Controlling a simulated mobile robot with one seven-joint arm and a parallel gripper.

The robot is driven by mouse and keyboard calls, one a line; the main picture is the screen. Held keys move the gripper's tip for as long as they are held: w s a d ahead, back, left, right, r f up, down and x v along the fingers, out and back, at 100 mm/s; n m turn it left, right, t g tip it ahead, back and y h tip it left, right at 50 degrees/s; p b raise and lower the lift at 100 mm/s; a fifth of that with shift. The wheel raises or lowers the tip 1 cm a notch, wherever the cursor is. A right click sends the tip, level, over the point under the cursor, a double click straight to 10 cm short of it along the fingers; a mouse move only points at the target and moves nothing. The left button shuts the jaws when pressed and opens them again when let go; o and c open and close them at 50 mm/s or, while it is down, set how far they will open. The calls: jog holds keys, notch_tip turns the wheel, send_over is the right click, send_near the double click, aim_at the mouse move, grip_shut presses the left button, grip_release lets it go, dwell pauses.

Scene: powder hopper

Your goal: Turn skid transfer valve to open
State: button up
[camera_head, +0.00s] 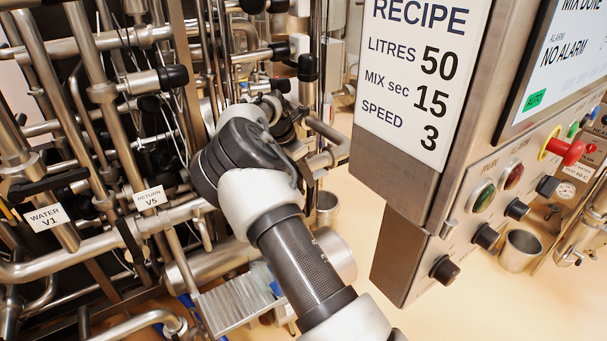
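No label reading transfer valve is legible, so I cannot tell which valve it is. The pipe skid (110,245) fills the left half of the head view. It carries a valve with a black lever by the tag WATER V1 (45,217) and another black lever by the tag RETURN V5 (149,198). My arm (300,265) reaches up from the bottom centre into the pipework, and its wrist bends away from the camera among the pipes. My gripper is hidden behind the wrist and the pipes, so its fingers and any contact do not show.
A control cabinet (402,265) stands close on the right, with a recipe sign, a screen reading NO ALARM, knobs and a red emergency button (567,150). A metal cup (520,250) is beside it. Bare tan floor (355,215) lies between the skid and the cabinet.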

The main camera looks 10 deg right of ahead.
jog(key=shift+f, duration=0.1)
grip_shut()
jog(key=shift+d, duration=0.15)
